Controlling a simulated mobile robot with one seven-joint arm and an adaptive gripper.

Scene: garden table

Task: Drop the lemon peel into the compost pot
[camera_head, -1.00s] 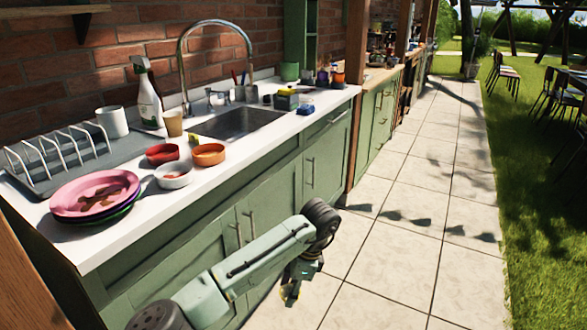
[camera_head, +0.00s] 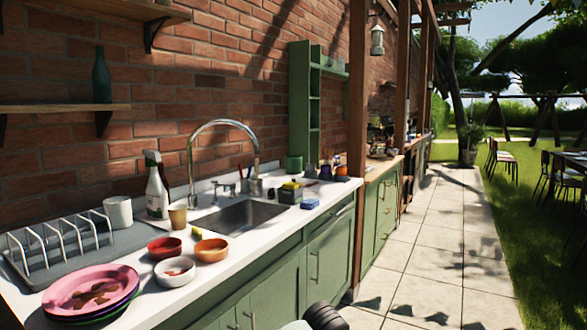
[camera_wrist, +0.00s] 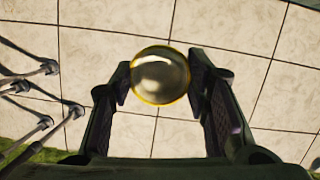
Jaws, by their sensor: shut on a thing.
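In the wrist view my gripper (camera_wrist: 158,78) is shut on a round, shallow piece with a thin yellow rim and a pale, shiny inside, which looks like the lemon peel (camera_wrist: 160,76). The peel sits between the fingertips, above the paving. The head view does not show my gripper or the peel. I cannot make out for sure which vessel is the compost pot. A green pot (camera_head: 294,164) stands at the back of the counter, beyond the sink.
The white counter (camera_head: 215,270) holds a pink plate stack (camera_head: 91,290), a dish rack (camera_head: 65,250), red (camera_head: 164,247), white (camera_head: 174,271) and orange (camera_head: 211,250) bowls, a tan cup (camera_head: 178,216) and a spray bottle (camera_head: 156,188). The sink (camera_head: 240,217) lies behind. Paving (camera_head: 430,260) at right is clear.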

